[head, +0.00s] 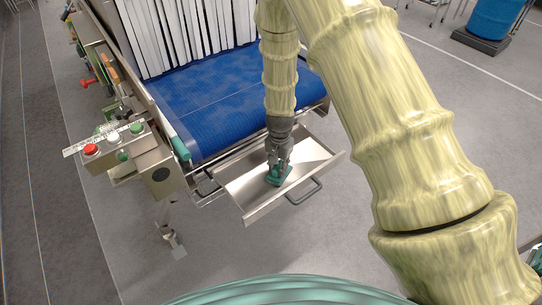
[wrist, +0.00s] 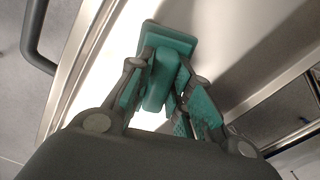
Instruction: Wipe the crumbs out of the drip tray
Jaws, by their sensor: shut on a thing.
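The drip tray (head: 312,152) is a shallow steel tray with a dark bar handle (head: 305,191), below the front end of the blue conveyor belt. My gripper (head: 277,172) points down inside the tray, near its middle. It is shut on a teal wiper (wrist: 158,85) with a rectangular base, which also shows in the head view (head: 286,180). The wiper is low over the tray floor; I cannot tell if it touches. In the wrist view the tray (wrist: 105,75) has a bright floor and a raised rim. No crumbs can be made out in either view.
The blue belt (head: 215,100) and white strip curtain (head: 170,35) stand behind the tray. A control box with a red button (head: 91,150) is at left. A blue drum (head: 492,18) is far right. Grey floor in front is clear.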

